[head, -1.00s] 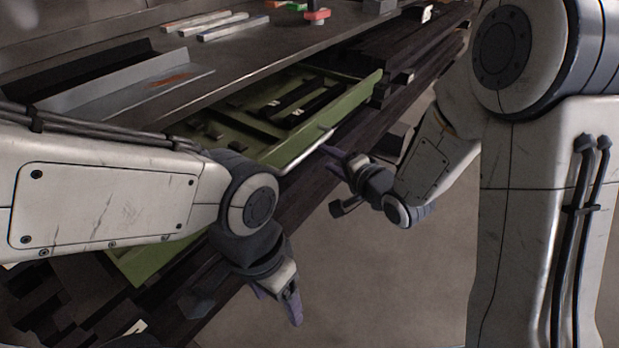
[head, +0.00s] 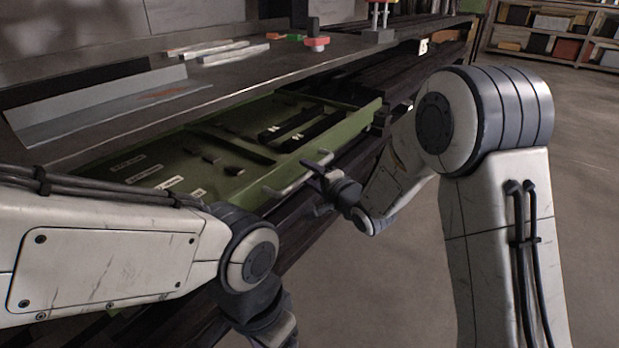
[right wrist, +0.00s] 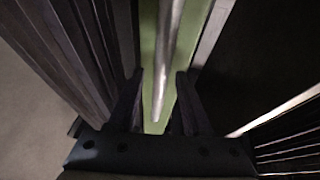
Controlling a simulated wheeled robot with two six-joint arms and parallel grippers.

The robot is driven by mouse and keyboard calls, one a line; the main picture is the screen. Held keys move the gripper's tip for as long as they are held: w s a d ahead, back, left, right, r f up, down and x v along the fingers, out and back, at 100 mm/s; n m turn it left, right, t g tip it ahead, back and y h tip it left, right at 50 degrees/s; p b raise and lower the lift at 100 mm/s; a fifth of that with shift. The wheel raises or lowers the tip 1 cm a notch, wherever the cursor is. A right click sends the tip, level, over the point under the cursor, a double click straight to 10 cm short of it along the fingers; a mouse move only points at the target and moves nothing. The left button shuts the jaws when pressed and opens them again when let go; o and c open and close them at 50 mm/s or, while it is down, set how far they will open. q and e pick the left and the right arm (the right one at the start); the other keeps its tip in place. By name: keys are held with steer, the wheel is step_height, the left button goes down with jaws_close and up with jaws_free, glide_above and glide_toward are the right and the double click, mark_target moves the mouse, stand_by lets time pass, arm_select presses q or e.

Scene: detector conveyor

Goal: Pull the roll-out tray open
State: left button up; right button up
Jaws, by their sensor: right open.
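The roll-out tray (head: 232,172) is green and shows partly out from under the workbench, with dark bars and small blocks lying in it. Its handle (head: 289,187) is a pale metal bar along the front. My right gripper (head: 318,174) is at the handle, near the bar's right part. In the right wrist view, its fingers (right wrist: 161,98) stand apart on either side of the handle (right wrist: 168,62), with the green tray front (right wrist: 148,45) behind. Contact with the bar cannot be told. My left gripper (head: 278,328) hangs at the bottom edge, its fingertips cut off or hidden.
The grey workbench top (head: 120,124) overhangs the tray and carries an angled metal sheet (head: 95,101), pale bars (head: 235,54) and a red-topped part (head: 316,43). Shelves (head: 550,35) stand at the far right. The floor (head: 400,290) in front is open.

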steer(key=shift+w+a, duration=0.1)
steer(key=shift+w, duration=0.05)
jaws_close()
stand_by(1.4)
